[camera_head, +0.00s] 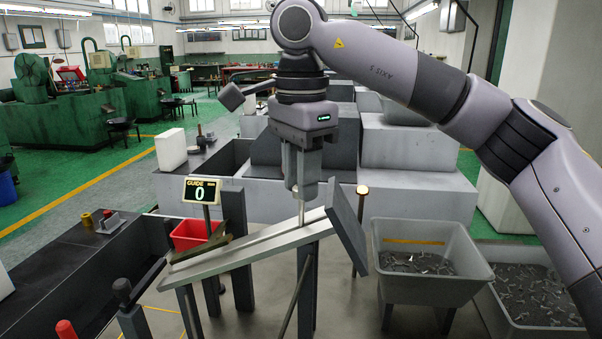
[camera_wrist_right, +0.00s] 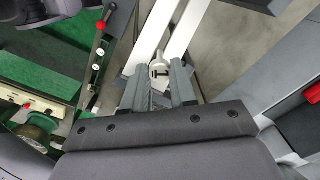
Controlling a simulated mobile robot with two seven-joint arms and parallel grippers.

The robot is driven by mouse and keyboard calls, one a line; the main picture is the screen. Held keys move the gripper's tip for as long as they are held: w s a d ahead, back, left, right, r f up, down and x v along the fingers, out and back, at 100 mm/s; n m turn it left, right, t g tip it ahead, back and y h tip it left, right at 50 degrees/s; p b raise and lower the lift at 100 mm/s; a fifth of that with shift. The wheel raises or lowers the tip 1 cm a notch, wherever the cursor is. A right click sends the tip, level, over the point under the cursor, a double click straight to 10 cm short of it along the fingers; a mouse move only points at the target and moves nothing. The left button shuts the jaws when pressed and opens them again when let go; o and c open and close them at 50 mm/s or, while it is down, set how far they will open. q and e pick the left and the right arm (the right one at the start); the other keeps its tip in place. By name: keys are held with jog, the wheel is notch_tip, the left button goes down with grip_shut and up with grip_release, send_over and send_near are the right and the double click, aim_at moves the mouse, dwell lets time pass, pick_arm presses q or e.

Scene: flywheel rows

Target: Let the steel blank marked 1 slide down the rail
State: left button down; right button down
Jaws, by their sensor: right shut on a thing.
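My right gripper (camera_head: 305,192) reaches down over the upper end of a sloping steel rail (camera_head: 240,250). The rail drops from right to left. In the right wrist view, a round pale steel blank marked 1 (camera_wrist_right: 158,70) sits between the two fingertips of the right gripper (camera_wrist_right: 159,82), which is shut on it. The rail also shows there as two pale bars (camera_wrist_right: 187,28) with a gap. My left gripper is not in view.
A dark plate (camera_head: 347,228) stands at the rail's upper end. A sign reading GUIDE 0 (camera_head: 201,190) and a red bin (camera_head: 190,234) are behind the lower half. Grey bins (camera_head: 425,290) of metal parts stand right. A red-knobbed lever (camera_head: 66,329) is front left.

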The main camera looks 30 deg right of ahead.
jog(key=shift+f+b, duration=0.55)
jog(key=shift+f, duration=0.6)
dwell(0.4)
jog(key=c, duration=0.8)
grip_release()
jog(key=shift+r, duration=0.1)
notch_tip(320, 180, up, 5)
jog(key=p, duration=0.4)
jog(key=shift+r, duration=0.95)
